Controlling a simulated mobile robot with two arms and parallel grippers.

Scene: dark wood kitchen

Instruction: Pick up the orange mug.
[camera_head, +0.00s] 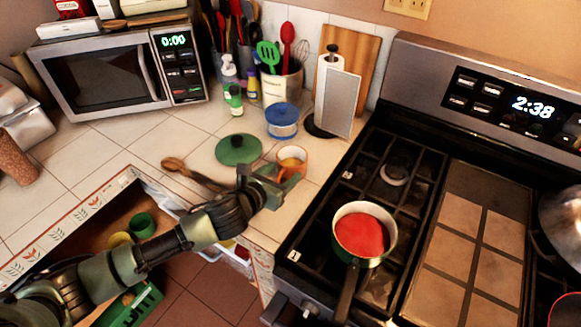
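The orange mug (291,157) stands upright on the white tiled counter, just left of the stove. My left gripper (280,180) is right at the mug, at its near side, and hides its lower part. The fingers overlap the mug in the picture. I cannot tell whether they touch it or how far apart they are. My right gripper is not in view.
A green lid (238,150) lies left of the mug, with a wooden spoon (190,172) beside it. A blue-lidded container (282,120) stands behind. On the stove at right is a pan with red contents (361,233). An open drawer (135,200) lies below my arm.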

